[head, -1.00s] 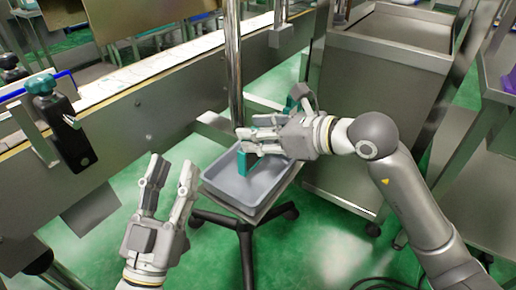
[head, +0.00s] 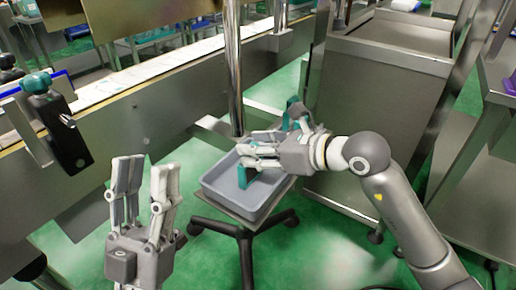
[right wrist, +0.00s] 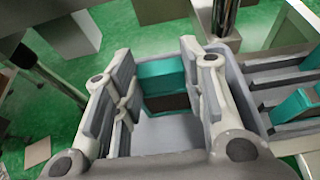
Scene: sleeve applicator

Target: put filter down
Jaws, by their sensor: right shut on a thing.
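The filter (head: 243,177), a teal block with a dark lower part in the right wrist view (right wrist: 163,80), is between the fingers of my right gripper (head: 246,157). My right gripper is shut on it, above or inside the grey tray (head: 215,191). I cannot tell whether the filter touches the tray floor. In the right wrist view the tray's pale floor (right wrist: 165,135) shows below the filter. My left gripper (head: 146,172) is open and empty, with its fingers pointing up, left of the tray.
More teal pieces (right wrist: 294,106) sit in a grey slotted holder beside the tray. A chrome post (head: 236,80) rises behind the tray. A steel cabinet (head: 375,110) stands at the right and a conveyor (head: 150,85) runs along the left. Green floor shows around the tray's stand.

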